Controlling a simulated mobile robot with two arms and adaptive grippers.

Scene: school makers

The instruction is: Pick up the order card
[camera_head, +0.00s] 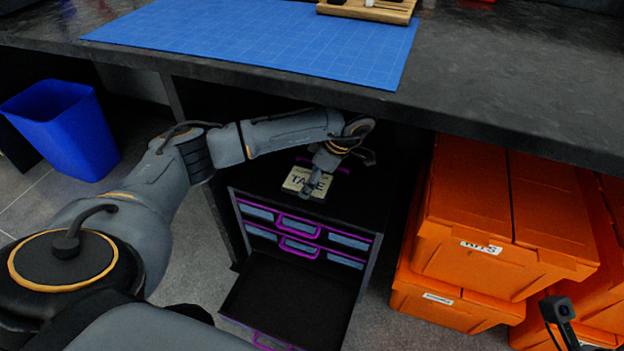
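The order card (296,183) is a small cream card with dark print, in which "TAKE" can be read. It appears to lie on the black top of a small drawer cabinet (362,213) under the workbench. My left arm reaches in from the left, under the bench edge. My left gripper (315,187) points down at the card and covers part of its right side. Whether its fingers are open or shut on the card is too small to tell. My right gripper is not in view.
The cabinet's lowest drawer (290,295) is pulled out and looks empty. Orange crates (465,205) stand right of the cabinet. A blue bin (62,130) stands at the left. The workbench (480,85) overhangs the cabinet and carries a blue mat (250,40) and a wooden tray (366,10).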

